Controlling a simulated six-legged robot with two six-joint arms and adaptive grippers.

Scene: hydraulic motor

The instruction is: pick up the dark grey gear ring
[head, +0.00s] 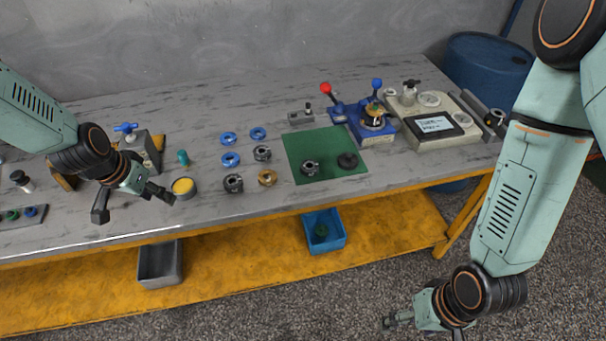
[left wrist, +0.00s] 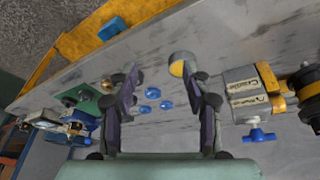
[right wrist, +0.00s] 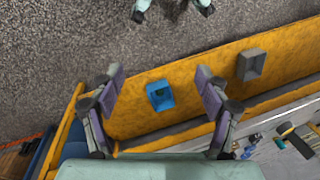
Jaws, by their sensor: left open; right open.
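A dark, near-black ring (head: 347,160) lies on the right part of the green mat (head: 325,141) in the head view. A grey toothed ring (head: 309,167) lies left of it on the mat. Two similar grey rings, one upper (head: 262,153) and one lower (head: 233,182), lie on the bench left of the mat. I cannot tell surely which is the named gear ring. My left gripper (head: 133,202) is open and empty above the bench's left part, well left of all these rings. My right gripper (head: 423,329) is open and empty, low in front of the bench.
Several blue rings (head: 229,138), a brass ring (head: 267,177) and a yellow-topped tin (head: 183,187) lie between my left gripper and the mat. A blue fixture (head: 345,123) and a pale device (head: 436,124) stand behind and right of the mat. A blue bin (head: 323,232) sits below.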

